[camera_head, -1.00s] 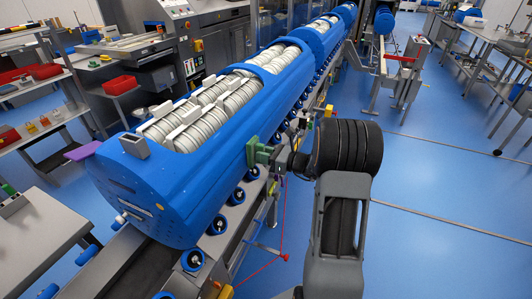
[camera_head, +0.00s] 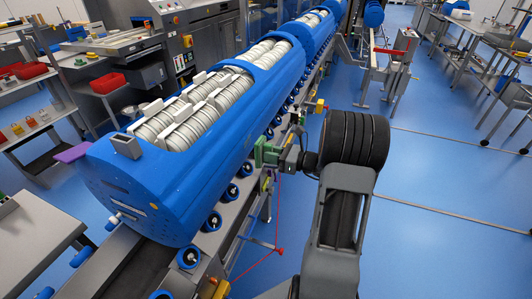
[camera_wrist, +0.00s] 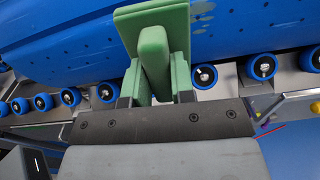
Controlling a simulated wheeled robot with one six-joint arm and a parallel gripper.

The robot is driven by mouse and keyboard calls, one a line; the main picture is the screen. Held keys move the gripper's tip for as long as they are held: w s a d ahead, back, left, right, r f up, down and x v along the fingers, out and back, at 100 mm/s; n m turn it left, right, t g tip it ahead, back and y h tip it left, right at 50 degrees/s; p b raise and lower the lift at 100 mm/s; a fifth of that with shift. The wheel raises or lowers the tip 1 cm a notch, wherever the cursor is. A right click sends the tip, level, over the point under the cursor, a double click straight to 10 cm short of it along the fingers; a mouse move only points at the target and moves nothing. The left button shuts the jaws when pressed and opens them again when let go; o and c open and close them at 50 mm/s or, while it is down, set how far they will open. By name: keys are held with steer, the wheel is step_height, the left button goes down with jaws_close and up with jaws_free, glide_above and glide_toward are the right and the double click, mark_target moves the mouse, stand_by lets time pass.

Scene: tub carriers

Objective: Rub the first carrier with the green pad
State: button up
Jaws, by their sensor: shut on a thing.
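The first carrier (camera_head: 190,175) is the nearest long blue tub, with an open top full of pale discs. Its side also fills the top of the wrist view (camera_wrist: 60,50). My gripper (camera_head: 285,157) is shut on the green pad (camera_head: 259,154) and holds it at the carrier's right side, above the row of rollers. In the wrist view, the pad (camera_wrist: 152,45) stands upright between the fingers (camera_wrist: 157,88), its flat face towards the blue wall. The pad seems to touch the wall, but the contact face is hidden.
Blue rollers (camera_head: 214,221) line the conveyor under the carrier. A second blue carrier (camera_head: 308,35) stands behind it. A red cord (camera_head: 279,251) hangs beside the conveyor. A purple piece (camera_head: 72,153) sticks out at the carrier's left. Blue floor (camera_head: 440,200) is open on the right.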

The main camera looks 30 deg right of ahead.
mark_target(261, 153)
steer(key=shift+d, duration=0.1)
stand_by(0.3)
steer(key=v, duration=0.3)
steer(key=shift+p, duration=0.3)
stand_by(0.4)
steer(key=shift+x, duration=3.45)
steer(key=shift+b+x, duration=0.3)
steer(key=shift+x, duration=0.65)
steer(key=shift+f, duration=0.1)
